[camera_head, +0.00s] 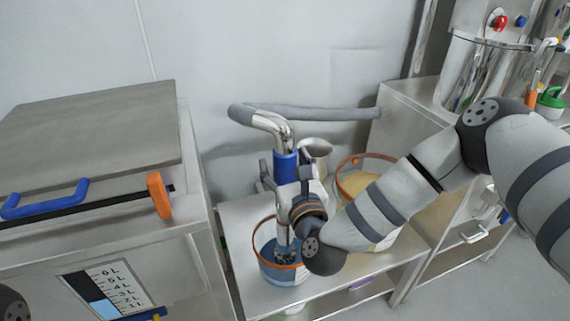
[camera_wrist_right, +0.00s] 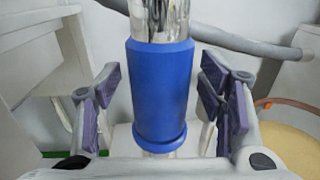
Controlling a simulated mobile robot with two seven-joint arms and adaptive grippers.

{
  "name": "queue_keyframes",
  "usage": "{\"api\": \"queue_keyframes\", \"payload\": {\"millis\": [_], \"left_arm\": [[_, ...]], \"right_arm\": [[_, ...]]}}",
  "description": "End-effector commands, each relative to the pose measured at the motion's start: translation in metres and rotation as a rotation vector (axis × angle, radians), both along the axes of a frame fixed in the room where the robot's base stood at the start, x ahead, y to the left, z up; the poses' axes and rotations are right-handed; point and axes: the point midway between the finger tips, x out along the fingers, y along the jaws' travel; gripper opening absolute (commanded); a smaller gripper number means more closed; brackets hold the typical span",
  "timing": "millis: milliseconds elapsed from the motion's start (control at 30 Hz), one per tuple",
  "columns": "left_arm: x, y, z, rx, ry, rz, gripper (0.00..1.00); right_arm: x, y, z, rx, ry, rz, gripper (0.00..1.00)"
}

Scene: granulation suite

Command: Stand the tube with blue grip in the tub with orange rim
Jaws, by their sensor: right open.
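The tube with blue grip (camera_head: 286,166) stands nearly upright, with a grey hose bending off its top. Its metal lower end reaches down inside a tub with orange rim (camera_head: 268,272), which has blue contents. Whether it touches the bottom is hidden. My right gripper (camera_head: 284,180) is around the blue grip. In the right wrist view, its open fingers (camera_wrist_right: 161,98) stand on both sides of the blue grip (camera_wrist_right: 160,88), with gaps between the pads and the grip. My left gripper is not in view.
A larger orange-rimmed tub (camera_head: 345,180) with tan contents stands to the right, partly behind my right arm. Both tubs are on a low metal bench (camera_head: 238,215). A steel cabinet (camera_head: 100,130) with a blue handle is close on the left. The grey hose (camera_head: 330,112) runs along the wall.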

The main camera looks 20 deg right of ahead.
Motion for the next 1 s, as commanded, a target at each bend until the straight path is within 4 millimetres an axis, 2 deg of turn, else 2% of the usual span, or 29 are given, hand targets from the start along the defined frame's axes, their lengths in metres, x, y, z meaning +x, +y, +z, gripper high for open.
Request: {"api": "queue_keyframes", "payload": {"millis": [67, 167, 400, 500, 600, 733, 1000], "left_arm": [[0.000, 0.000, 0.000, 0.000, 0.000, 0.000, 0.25], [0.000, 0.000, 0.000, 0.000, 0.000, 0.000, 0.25], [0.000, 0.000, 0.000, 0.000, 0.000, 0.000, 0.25], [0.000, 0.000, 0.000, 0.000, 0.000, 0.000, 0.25], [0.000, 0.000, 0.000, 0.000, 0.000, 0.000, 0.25], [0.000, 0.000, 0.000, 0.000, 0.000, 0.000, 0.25], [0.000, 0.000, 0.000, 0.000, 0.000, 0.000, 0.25]], "right_arm": [[-0.002, 0.000, -0.002, -0.001, 0.003, 0.001, 0.63], [-0.016, 0.001, -0.002, 0.000, 0.005, 0.002, 0.63], [-0.080, 0.005, -0.002, 0.001, 0.006, 0.002, 0.63], [-0.101, 0.006, -0.002, 0.001, 0.004, 0.001, 0.63], [-0.114, 0.006, -0.001, 0.000, 0.002, 0.001, 0.63], [-0.120, 0.006, 0.000, 0.000, 0.000, 0.000, 0.63], [-0.120, 0.006, 0.000, 0.000, -0.001, 0.000, 0.63]]}}
